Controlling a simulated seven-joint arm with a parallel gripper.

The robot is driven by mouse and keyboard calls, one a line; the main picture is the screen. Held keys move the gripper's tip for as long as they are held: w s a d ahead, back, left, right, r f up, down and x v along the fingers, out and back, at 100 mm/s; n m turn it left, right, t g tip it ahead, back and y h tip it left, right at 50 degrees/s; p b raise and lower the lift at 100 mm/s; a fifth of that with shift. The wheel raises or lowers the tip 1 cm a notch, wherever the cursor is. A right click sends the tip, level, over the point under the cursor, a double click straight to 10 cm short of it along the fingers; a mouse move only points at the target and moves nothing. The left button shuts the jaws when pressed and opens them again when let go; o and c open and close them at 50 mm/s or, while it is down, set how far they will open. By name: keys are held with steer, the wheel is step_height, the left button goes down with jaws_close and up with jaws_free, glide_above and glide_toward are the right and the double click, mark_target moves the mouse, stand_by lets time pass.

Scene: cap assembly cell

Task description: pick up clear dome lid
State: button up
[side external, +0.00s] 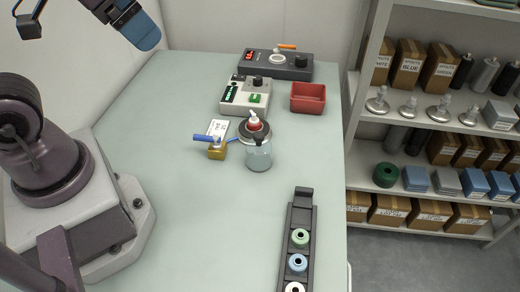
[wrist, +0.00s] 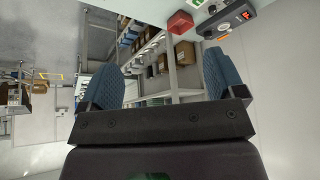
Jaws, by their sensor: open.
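A clear, see-through rounded piece (side external: 258,154), which looks like the clear dome lid, stands on the table at mid-picture in the side external view. It is just in front of a round dark base and a red-and-white nozzle-topped item (side external: 254,124); whether they touch I cannot tell. My gripper (side external: 145,34) is high at the top left of the side view, far from the lid. In the wrist view my gripper (wrist: 160,78) shows two blue ribbed fingers spread apart with nothing between them. The lid is not visible in the wrist view.
A small amber block with a blue-handled tool (side external: 212,146) lies left of the lid. A black rail with colored rings (side external: 297,240), a red bin (side external: 308,97), a grey device (side external: 245,95) and a dark control box (side external: 278,64) surround it.

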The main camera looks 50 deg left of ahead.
steer(key=n+g+h, duration=0.1)
steer(key=n+g, duration=0.5)
steer(key=n, duration=1.2)
glide_toward(260, 145)
steer(key=f, duration=0.3)
steer(key=s+a+f, duration=0.1)
steer(key=f, duration=0.2)
steer(key=d+f, duration=0.1)
steer(key=f, duration=0.1)
steer(key=w+f, duration=0.1)
steer(key=f, duration=0.1)
steer(key=shift+d+f, duration=0.2)
steer(key=shift+d, duration=0.05)
steer(key=c, duration=0.9)
